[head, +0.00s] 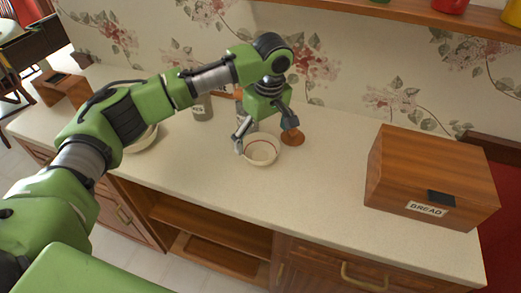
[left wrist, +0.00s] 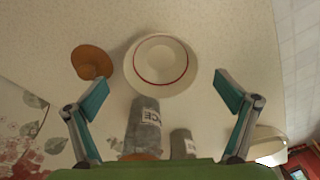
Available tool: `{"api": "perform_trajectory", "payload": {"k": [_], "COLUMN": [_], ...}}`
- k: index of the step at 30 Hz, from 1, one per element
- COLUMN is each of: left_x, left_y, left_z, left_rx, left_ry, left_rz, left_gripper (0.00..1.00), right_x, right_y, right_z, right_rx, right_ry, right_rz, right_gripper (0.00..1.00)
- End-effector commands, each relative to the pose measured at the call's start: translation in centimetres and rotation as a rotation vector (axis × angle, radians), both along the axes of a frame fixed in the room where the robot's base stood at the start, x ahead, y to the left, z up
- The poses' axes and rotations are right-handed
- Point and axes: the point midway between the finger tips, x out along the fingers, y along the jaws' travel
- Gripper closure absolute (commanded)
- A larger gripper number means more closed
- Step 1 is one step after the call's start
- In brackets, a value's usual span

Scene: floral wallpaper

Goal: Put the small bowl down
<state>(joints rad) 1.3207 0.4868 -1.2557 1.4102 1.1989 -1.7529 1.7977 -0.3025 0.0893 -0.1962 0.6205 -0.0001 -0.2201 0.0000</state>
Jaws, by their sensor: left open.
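The small bowl (head: 262,151) is cream with a red ring inside. It sits upright on the pale counter, and it also shows in the left wrist view (left wrist: 160,62). My left gripper (head: 264,137) is open above and around the bowl's near area, its fingers spread wide to either side. In the left wrist view the fingers (left wrist: 162,92) are apart with nothing held between them, and the bowl lies just beyond the tips. Whether a fingertip touches the rim is unclear. My right gripper is not in view.
A small brown round object (head: 292,138) lies right beside the bowl. Grey labelled jars (left wrist: 143,126) stand close by. A larger bowl (head: 142,139) is partly hidden by my left arm. A wooden bread box (head: 430,180) stands right. The counter between bowl and box is clear.

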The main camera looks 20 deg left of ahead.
Motion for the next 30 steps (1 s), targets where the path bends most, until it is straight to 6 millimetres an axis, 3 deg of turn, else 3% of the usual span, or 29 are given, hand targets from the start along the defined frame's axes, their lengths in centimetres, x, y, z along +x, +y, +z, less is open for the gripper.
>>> {"api": "perform_trajectory", "payload": {"k": [6, 14, 19, 30], "left_x": [0.2, 0.2, 0.2, 0.2], "left_y": [0.5, 0.5, 0.5, 0.5], "left_z": [-2.5, -2.8, -2.8, -2.6], "left_rx": [0.000, 0.000, -0.001, -0.002], "left_ry": [0.001, -0.001, 0.001, -0.001], "left_rz": [-0.001, -0.002, -0.002, -0.002], "left_gripper": [0.03, 0.03, 0.46, 0.50], "right_x": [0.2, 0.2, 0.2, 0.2], "right_y": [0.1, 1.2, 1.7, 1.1], "right_z": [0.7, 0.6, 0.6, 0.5], "right_rx": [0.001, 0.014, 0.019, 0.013], "right_ry": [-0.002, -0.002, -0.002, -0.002], "right_rz": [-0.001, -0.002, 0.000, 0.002], "right_gripper": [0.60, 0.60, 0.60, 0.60]}}
